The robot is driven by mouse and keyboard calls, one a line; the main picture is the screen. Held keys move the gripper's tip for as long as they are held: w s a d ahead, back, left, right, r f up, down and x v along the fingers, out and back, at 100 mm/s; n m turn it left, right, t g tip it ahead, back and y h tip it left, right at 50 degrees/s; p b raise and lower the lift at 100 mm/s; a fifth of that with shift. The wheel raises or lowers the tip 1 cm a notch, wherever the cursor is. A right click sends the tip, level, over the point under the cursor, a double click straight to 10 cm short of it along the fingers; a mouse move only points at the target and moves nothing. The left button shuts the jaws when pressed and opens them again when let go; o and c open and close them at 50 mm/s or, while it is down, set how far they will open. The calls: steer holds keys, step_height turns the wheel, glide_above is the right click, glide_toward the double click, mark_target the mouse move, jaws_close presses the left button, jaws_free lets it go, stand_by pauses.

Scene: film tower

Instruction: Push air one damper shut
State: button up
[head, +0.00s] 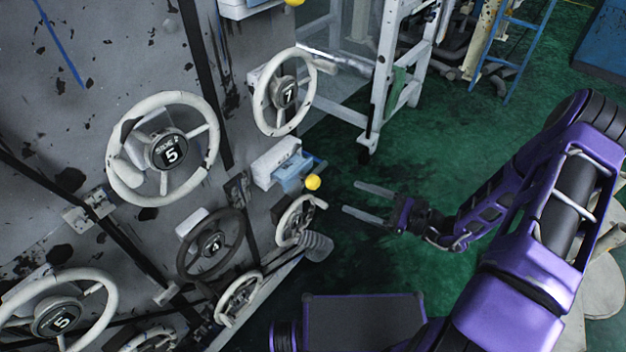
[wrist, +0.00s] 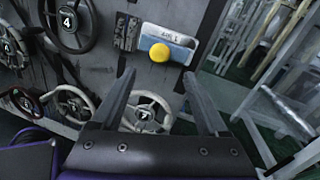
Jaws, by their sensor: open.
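A yellow ball knob (head: 313,182) sticks out from a pale blue and white damper housing (head: 290,170) on the grey panel's right side. In the wrist view the knob (wrist: 159,53) sits in front of the housing's plate (wrist: 178,42), whose small lettering seems to read AIR 1. I cannot tell how far the damper stands open. My gripper (head: 352,199) is open and empty, its two fingers pointing left at the panel, with a gap to the knob. In the wrist view the knob shows just beyond and between the fingertips (wrist: 159,78).
A second yellow knob (head: 295,2) is at the top. A white frame (head: 385,80) stands behind; green floor (head: 450,130) is open.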

mark_target(313, 182)
steer(key=x, duration=1.2)
steer(key=shift+w+a, duration=0.1)
steer(key=shift+a, duration=0.2)
jaws_close()
stand_by(0.8)
